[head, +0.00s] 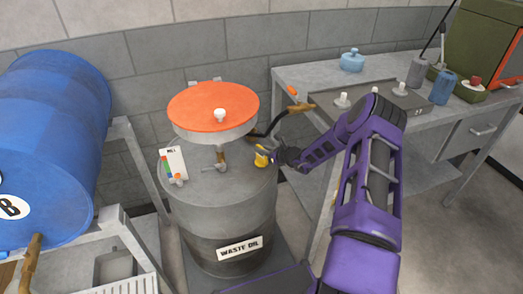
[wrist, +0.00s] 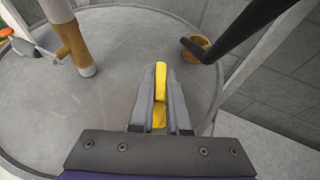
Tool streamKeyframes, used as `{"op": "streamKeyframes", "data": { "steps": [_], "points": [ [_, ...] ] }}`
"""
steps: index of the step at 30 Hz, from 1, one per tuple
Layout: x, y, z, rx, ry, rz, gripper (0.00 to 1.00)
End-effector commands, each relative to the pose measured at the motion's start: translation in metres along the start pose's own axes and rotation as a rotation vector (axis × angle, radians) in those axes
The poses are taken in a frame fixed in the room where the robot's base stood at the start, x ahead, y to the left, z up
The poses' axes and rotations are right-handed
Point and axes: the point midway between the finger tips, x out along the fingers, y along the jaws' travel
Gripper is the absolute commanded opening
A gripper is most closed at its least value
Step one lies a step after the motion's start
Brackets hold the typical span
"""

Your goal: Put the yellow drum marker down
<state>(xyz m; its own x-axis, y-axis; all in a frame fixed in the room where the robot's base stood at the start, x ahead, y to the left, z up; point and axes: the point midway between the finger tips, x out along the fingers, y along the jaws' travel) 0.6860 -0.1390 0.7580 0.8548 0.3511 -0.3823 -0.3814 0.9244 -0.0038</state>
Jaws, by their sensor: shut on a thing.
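The yellow drum marker (head: 261,159) is between the fingers of my gripper (head: 272,157), at the right side of the waste oil drum's top in the head view. In the wrist view the marker (wrist: 160,82) stands up as a narrow yellow piece between the two grey fingertips of my gripper (wrist: 161,90), which is shut on it. The grey drum top (wrist: 115,100) lies below. The fingers hide part of the marker, and I cannot tell whether it touches the drum top (head: 225,184).
An orange-topped funnel (head: 213,103) stands over the drum. A dark nozzle hose (wrist: 235,30) reaches the drum's edge. A bench (head: 300,75) is at right, a blue barrel (head: 50,130) at left. The front drum top is clear.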

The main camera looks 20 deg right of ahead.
Motion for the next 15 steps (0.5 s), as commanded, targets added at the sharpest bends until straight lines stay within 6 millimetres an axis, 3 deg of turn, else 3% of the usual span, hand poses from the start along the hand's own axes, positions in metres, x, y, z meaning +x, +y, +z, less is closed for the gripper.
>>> {"op": "streamKeyframes", "data": {
  "steps": [7,8,12,15],
  "points": [
    [0.0019,0.0002,-0.005,0.001,0.0,0.0,0.0],
    [0.0011,0.0002,-0.0031,0.0,0.0,0.0,0.19],
    [0.001,0.0002,-0.003,0.001,0.001,0.0,0.44],
    [0.0009,0.0002,-0.0029,0.001,0.001,0.0,0.44]
  ]
}}
